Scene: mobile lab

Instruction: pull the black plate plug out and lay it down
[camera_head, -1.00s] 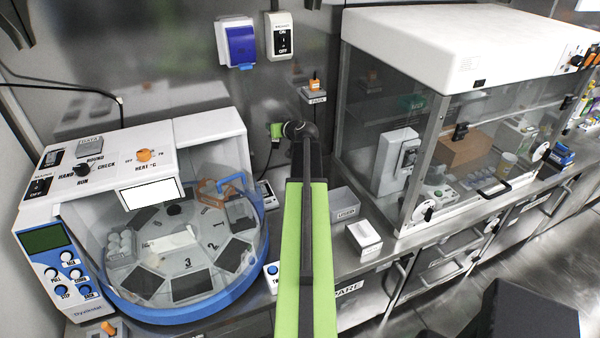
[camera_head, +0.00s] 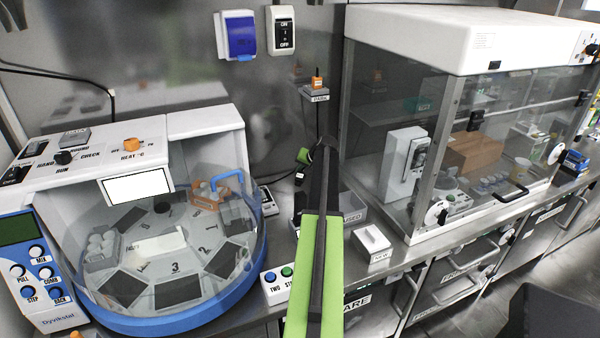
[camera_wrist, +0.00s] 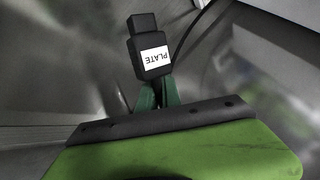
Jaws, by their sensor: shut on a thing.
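The black plate plug (camera_wrist: 150,69) shows in the wrist view with a white label reading PLATE, upside down in the picture. My gripper (camera_wrist: 158,92) has its green fingers shut on the plug's lower part. The plug's narrower upper end is in plain view, with no socket seen around it. In the head view, only a small green part of my gripper (camera_head: 303,156) shows past the end of my arm, near the steel back wall.
A machine with a clear domed cover (camera_head: 185,240) stands on the left. A box labelled PARK with an orange piece (camera_head: 317,83) is on the wall. A white open box (camera_head: 372,243) sits on the bench, left of the glass-fronted hood (camera_head: 470,130). A two-button box (camera_head: 278,284) stands nearby.

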